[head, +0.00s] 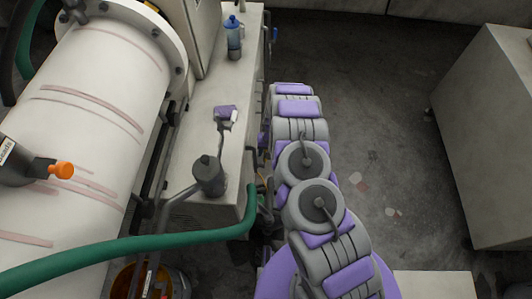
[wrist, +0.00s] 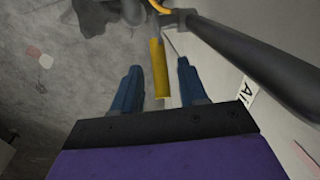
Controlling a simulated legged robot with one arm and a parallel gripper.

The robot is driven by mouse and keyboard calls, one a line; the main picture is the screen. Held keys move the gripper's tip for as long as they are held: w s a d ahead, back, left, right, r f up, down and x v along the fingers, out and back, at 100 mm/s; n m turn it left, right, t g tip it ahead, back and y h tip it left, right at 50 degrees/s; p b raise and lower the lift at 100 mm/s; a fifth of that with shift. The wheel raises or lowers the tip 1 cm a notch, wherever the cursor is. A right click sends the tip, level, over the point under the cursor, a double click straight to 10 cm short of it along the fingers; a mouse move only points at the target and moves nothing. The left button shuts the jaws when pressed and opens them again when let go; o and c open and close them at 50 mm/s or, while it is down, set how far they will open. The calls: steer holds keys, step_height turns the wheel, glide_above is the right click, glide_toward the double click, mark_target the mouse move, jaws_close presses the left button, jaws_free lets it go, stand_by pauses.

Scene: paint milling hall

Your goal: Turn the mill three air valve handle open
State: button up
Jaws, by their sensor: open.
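A yellow handle (wrist: 158,72) shows in the wrist view, pointing down between the two blue fingers of my gripper (wrist: 158,88). The fingers are open, with a gap on each side of the handle; I cannot tell its depth relative to the fingertips. A yellow bracket-like piece (wrist: 162,7) shows above it by a dark pipe (wrist: 250,45). A white label (wrist: 249,90) starting "Ai" is on the pale wall to the right. In the head view my arm runs along the right side of the pale bench, and my gripper is not clearly visible there.
In the head view a white mill drum (head: 85,110) lies left of the bench (head: 215,90). A blue bottle (head: 233,38) stands on the bench. A green hose (head: 130,248) crosses below. A grey cabinet (head: 495,140) stands right, with open floor (head: 385,120) between.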

steer(key=shift+a+f, duration=0.15)
steer(key=shift+f, duration=0.35)
jaws_close()
stand_by(0.3)
